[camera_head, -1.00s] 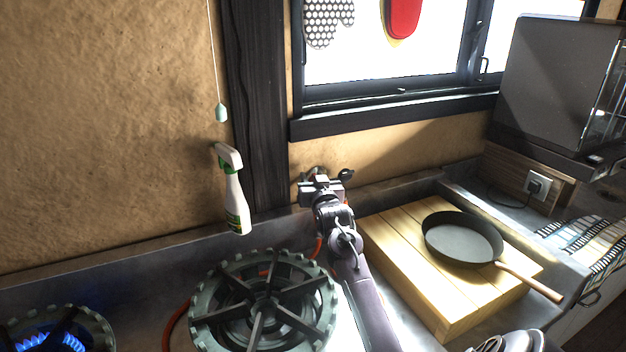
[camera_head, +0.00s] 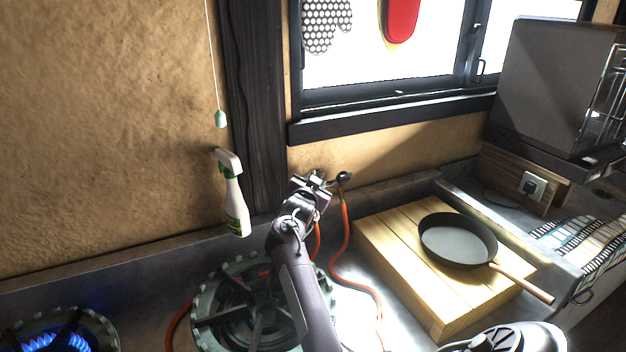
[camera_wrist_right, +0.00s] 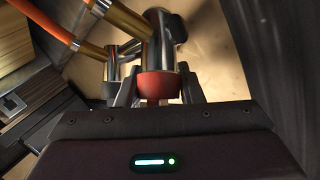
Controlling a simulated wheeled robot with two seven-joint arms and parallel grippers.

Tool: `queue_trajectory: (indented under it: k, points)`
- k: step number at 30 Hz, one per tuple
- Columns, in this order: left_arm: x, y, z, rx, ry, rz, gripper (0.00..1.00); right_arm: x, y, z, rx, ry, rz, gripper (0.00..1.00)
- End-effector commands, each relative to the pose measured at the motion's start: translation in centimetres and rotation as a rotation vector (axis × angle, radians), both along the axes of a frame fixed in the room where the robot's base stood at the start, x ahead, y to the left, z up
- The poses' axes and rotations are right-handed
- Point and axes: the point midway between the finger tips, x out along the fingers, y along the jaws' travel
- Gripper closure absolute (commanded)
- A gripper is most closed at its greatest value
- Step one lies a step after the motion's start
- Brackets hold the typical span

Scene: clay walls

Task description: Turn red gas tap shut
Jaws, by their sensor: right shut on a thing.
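The red gas tap (camera_wrist_right: 158,87) shows in the right wrist view as a rounded red knob below a shiny metal pipe fitting (camera_wrist_right: 160,42). My right gripper (camera_wrist_right: 158,98) is shut on it, one finger on each side. In the head view my right gripper (camera_head: 312,184) is at the wall beneath the window's left corner and hides the red tap. My left gripper is not in view.
Orange hoses (camera_head: 346,240) run from the fittings by a black knob (camera_head: 344,178). A gas burner (camera_head: 225,308) lies beneath my arm; another burns blue (camera_head: 55,342) at left. A spray bottle (camera_head: 234,195) stands left. A pan (camera_head: 458,240) rests on a wooden board (camera_head: 390,247).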

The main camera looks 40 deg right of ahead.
Motion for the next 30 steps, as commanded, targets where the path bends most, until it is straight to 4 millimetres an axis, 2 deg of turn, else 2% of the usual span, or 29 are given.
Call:
queue_trajectory:
  k: [11,21,30]
  points:
    - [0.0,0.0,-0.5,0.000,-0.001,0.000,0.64,-0.1,-0.1,-0.2,0.222,-0.072,-0.275,0.89]
    - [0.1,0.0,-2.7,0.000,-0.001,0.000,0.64,-0.5,-0.2,-0.6,0.416,-0.132,-0.519,0.89]
    - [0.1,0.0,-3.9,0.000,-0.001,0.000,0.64,-0.8,-0.2,-0.7,0.528,-0.167,-0.663,0.89]
